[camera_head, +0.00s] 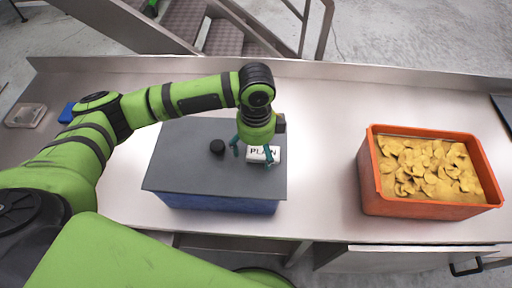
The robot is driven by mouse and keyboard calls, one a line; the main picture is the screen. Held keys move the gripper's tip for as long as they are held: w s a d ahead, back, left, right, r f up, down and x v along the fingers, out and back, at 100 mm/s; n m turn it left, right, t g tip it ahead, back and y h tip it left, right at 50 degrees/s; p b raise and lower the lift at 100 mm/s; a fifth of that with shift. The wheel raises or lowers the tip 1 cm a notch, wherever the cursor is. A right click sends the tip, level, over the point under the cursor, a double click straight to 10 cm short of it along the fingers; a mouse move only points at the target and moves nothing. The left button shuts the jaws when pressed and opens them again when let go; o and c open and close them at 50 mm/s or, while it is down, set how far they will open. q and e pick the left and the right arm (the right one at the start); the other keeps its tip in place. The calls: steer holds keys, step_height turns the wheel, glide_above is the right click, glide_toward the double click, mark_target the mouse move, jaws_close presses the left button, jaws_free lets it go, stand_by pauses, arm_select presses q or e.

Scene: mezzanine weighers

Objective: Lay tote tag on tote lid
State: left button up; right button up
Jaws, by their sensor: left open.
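The tote tag (263,155), a small white block with dark lettering reading "PLAIN" or similar, lies on or just above the right part of the grey tote lid (190,171). The lid covers a blue tote (222,203) on the steel counter. My left gripper (252,158) points down over the lid with its teal fingers spread apart, one at the tag's left and one in front of it near its right end. Whether the fingers touch the tag cannot be told. My right gripper is not in view.
An orange crate (430,209) of yellow chips stands at the right. A blue item (67,112) and a clear tray (26,116) lie far left. The counter (325,150) between tote and crate is clear.

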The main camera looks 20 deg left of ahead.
mark_target(257, 153)
arm_select(q)
steer(key=shift+w+r, duration=0.1)
steer(key=shift+r, duration=0.45)
step_height(257, 153, up, 11)
steer(key=b, duration=0.2)
steer(key=shift+b, duration=0.3)
steer(key=shift+d+f, duration=0.1)
